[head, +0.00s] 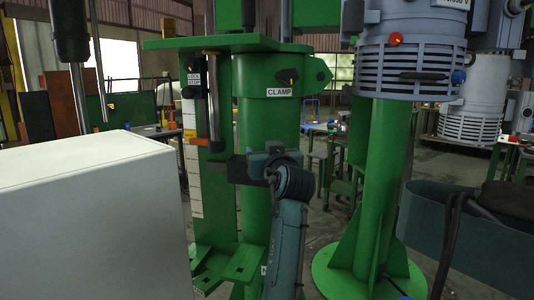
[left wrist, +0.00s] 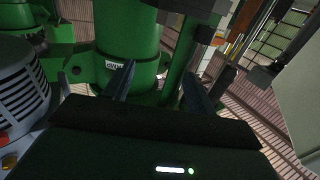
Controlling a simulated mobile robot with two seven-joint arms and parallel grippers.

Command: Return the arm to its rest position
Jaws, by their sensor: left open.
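My left arm (head: 287,245) rises from the bottom centre in the head view and ends at my left gripper (head: 240,168), in front of the green disperser stand (head: 262,125) below its CLAMP label. The gripper also shows in the left wrist view (left wrist: 158,75), with its two dark fingers spread apart and pointing toward the green column (left wrist: 125,35). I see nothing held between the fingers. Whether a finger touches the stand I cannot tell. My right gripper does not show in either view.
A large white box (head: 90,210) fills the lower left of the head view. A second green column (head: 375,180) with a grey motor (head: 412,55) stands to the right. The clamp knob (head: 288,77) and a vertical rod (head: 213,105) are close above the gripper.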

